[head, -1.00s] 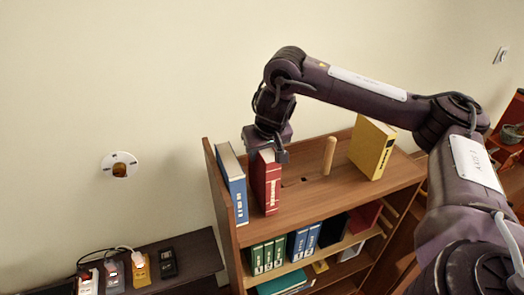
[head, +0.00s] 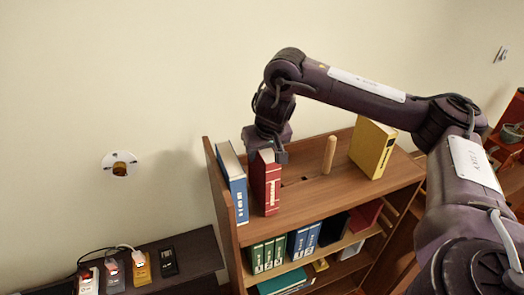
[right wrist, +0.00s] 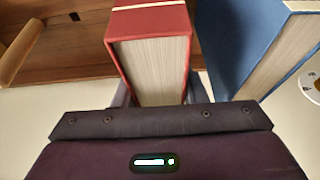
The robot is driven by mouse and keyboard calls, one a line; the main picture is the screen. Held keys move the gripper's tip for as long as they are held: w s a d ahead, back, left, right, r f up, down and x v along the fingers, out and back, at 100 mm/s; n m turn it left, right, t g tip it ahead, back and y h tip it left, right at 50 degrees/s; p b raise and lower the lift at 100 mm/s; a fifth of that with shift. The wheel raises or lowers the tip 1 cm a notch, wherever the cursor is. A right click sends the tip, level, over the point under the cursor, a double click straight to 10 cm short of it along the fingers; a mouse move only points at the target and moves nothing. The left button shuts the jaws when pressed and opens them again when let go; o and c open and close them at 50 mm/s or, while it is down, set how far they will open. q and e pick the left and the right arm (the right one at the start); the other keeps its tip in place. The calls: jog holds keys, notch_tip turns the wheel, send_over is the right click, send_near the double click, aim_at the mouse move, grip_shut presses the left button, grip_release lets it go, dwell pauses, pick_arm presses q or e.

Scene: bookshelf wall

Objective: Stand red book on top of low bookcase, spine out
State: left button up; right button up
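The red book (head: 266,184) stands upright on the top board of the low bookcase (head: 320,198). Its lettered spine faces out toward the front edge. My right gripper (head: 268,153) is over the book's upper end, pointing down. In the right wrist view the red book (right wrist: 152,65) sits between the two fingers of my right gripper (right wrist: 157,95), which lie close against its covers. Most of the fingers is hidden. My left gripper is not in view.
A blue book (head: 232,184) stands just left of the red book, against the bookcase's side panel. A wooden peg (head: 329,155) and a yellow book (head: 372,149) stand to the right, with bare board between. The wall is close behind.

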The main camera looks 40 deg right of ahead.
jog(key=o, duration=0.5)
jog(key=shift+s+r, duration=0.1)
jog(key=shift+c, duration=0.2)
jog(key=p+v, duration=0.1)
jog(key=v, duration=0.3)
jog(key=shift+a, duration=0.1)
jog(key=shift+v, duration=1.3)
jog(key=shift+s+r, duration=0.25)
jog(key=shift+r, duration=0.3)
